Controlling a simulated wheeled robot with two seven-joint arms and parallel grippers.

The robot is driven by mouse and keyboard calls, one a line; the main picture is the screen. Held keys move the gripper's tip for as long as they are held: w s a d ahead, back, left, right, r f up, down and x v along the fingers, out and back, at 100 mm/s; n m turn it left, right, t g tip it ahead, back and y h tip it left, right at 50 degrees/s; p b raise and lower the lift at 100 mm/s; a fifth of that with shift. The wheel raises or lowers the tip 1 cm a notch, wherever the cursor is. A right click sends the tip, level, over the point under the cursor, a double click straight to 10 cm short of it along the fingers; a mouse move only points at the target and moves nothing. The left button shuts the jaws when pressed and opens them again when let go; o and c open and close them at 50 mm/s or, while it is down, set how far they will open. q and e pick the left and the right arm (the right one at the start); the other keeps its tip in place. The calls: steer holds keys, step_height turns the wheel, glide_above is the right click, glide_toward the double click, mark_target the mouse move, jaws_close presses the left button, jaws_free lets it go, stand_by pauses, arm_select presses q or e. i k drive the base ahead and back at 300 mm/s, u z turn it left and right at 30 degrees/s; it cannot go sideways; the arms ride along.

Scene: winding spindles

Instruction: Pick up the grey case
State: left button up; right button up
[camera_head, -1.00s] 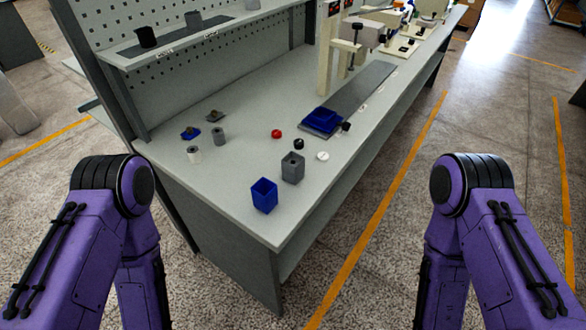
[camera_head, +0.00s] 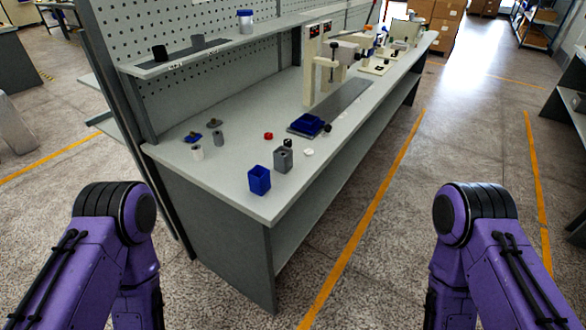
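The grey case (camera_head: 283,160) is a small upright box standing on the workbench, with a dark round opening or part at its top. It stands just behind and to the right of an open blue box (camera_head: 259,180). My two purple arms show at the lower left and lower right, but neither gripper is in view. Both arms are in front of the bench, well apart from the case.
The workbench (camera_head: 225,185) carries a white cylinder (camera_head: 197,152), a grey cylinder (camera_head: 218,138), a red cap (camera_head: 268,136), a white cap (camera_head: 309,152) and a blue tray (camera_head: 306,124). A shelf and pegboard rise behind. The floor right of the bench is clear.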

mark_target(283, 164)
steer(key=z, duration=1.25)
steer(key=i, duration=1.1)
steer(key=u, duration=2.1)
